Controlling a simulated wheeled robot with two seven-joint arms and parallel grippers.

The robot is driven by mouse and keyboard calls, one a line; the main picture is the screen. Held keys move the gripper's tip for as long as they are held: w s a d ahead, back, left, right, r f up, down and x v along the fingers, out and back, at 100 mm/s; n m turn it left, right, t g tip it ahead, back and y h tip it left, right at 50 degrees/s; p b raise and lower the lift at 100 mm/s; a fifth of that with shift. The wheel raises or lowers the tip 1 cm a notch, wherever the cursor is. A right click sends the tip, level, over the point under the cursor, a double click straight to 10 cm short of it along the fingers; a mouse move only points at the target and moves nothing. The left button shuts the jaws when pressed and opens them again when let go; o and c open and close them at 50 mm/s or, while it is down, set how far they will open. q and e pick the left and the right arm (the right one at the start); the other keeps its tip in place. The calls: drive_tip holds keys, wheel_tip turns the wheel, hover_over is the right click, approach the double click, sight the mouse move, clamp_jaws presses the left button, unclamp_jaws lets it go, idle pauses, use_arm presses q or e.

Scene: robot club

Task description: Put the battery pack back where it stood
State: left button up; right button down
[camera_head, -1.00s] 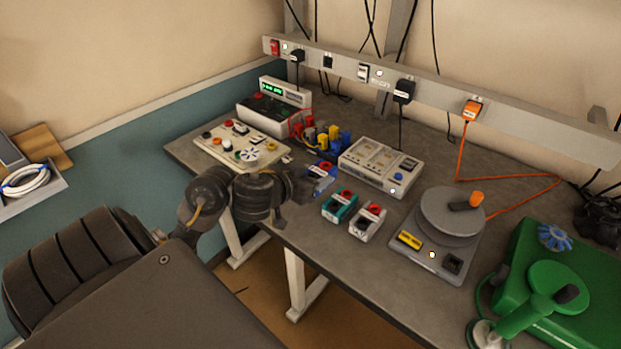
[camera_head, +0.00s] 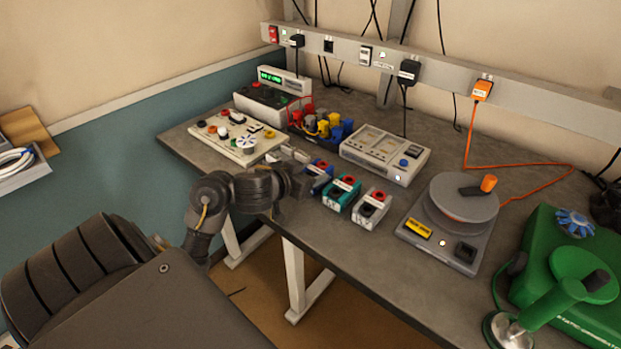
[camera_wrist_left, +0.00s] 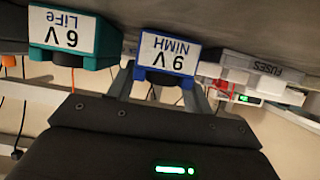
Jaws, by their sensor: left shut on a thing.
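The blue battery pack labelled 9 V NiMH (camera_wrist_left: 168,57) sits between the fingers of my left gripper (camera_wrist_left: 163,82) in the left wrist view. In the head view the blue pack (camera_head: 319,176) is at the left end of a row of packs, partly hidden by my left gripper (camera_head: 303,179), which is shut on it. The teal pack (camera_head: 342,194) stands just right of it, with a gap between them, and its label reads 6 V LiFe (camera_wrist_left: 68,36). I cannot tell whether the blue pack touches the bench. My right gripper is out of view.
A grey pack (camera_head: 370,209) stands right of the teal one. Behind are a bin of yellow, red and blue parts (camera_head: 324,128) and a metered box (camera_head: 385,153). A box labelled FUSES (camera_wrist_left: 258,70) is near the blue pack. A turntable device (camera_head: 455,215) stands to the right.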

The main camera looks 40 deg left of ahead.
use_arm(q)
drive_tip(key=shift+f, duration=0.15)
drive_tip(key=o, duration=1.3)
